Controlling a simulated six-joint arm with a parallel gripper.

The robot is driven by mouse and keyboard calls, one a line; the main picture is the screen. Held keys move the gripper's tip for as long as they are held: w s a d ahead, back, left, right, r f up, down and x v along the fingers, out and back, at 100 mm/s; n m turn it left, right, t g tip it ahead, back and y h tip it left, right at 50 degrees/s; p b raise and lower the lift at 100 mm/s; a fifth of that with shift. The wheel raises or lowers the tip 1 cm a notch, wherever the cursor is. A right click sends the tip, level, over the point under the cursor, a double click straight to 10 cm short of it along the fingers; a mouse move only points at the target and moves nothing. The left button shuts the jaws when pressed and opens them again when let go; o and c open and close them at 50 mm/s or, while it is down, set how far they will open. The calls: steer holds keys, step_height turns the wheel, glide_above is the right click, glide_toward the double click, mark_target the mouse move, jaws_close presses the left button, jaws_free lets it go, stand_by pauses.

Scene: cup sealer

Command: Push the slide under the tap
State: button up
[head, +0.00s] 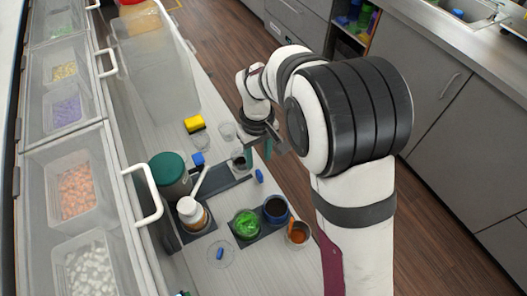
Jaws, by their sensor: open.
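A dark flat strip, which looks like the slide (226,187), lies on the light worktop in the head view. A small clear cup with dark contents (239,161) is at its far end. A dispenser with a dark green round top (167,168) stands to the left of the strip. I cannot make out a tap on it clearly. Whether the fingers touch the cup or the strip cannot be told. My arm comes in from the right.
Cups with green (246,224), dark (276,208) and orange (298,234) contents stand nearer. A yellow block (194,123) and clear cups (227,131) lie beyond. Food bins (78,190) line the left.

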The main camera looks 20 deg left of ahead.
mark_target(259, 173)
step_height(259, 173, down, 8)
steer(key=shift+f, duration=0.1)
jaws_close()
stand_by(1.5)
